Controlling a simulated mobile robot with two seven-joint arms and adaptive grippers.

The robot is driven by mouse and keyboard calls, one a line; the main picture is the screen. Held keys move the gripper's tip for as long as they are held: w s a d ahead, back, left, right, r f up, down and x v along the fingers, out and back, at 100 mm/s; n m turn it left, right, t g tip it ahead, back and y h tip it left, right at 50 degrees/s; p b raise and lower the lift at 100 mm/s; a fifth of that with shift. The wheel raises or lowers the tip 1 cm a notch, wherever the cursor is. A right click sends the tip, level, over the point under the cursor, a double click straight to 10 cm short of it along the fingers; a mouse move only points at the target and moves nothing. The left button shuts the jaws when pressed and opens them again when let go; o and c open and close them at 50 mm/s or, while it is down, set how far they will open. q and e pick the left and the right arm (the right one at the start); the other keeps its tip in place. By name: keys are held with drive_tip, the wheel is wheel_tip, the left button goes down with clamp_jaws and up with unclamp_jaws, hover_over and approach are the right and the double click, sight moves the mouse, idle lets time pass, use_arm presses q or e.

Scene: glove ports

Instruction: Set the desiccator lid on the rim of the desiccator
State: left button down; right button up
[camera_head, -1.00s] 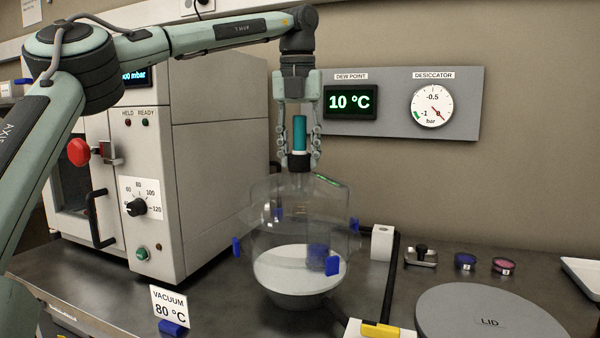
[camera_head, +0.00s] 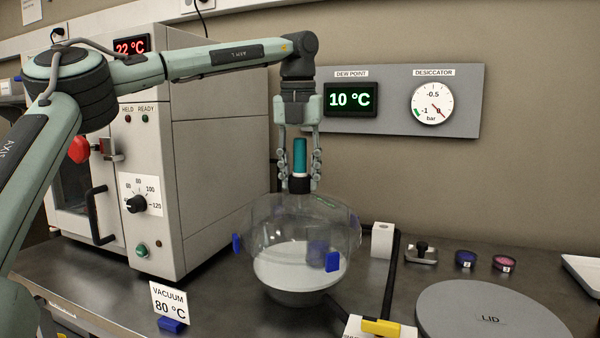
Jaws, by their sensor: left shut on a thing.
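The desiccator lid (camera_head: 302,210) is a clear glass dome with a teal knob on a black collar. My left gripper (camera_head: 300,180) points down from above and is shut on the knob. The desiccator (camera_head: 297,298) is a clear glass bowl with a white plate inside and blue clips at its sides. The lid is upright and low over the bowl, roughly centred. Its lower edge merges with the bowl's rim through the glass, so I cannot tell whether they touch. My right gripper is out of view.
A vacuum oven (camera_head: 210,170) stands close on the left, and a gauge panel (camera_head: 395,100) is on the wall behind. A grey disc marked LID (camera_head: 490,315), small blue and pink jars and a white block (camera_head: 382,240) are at the right.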

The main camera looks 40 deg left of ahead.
use_arm(q)
drive_tip(key=c, duration=1.3)
unclamp_jaws()
drive_tip(key=shift+f, duration=0.1)
drive_tip(key=o, duration=0.3)
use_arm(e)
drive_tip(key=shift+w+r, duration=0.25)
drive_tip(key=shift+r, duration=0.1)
use_arm(q)
drive_tip(key=shift+r, duration=0.45)
wheel_tip(320, 180, up, 12)
drive_tip(key=s+p, duration=0.1)
drive_tip(key=p, duration=0.1)
drive_tip(key=shift+s+d+r, duration=0.15)
drive_tip(key=shift+s+d, duration=0.05)
drive_tip(key=shift+d, duration=0.15)
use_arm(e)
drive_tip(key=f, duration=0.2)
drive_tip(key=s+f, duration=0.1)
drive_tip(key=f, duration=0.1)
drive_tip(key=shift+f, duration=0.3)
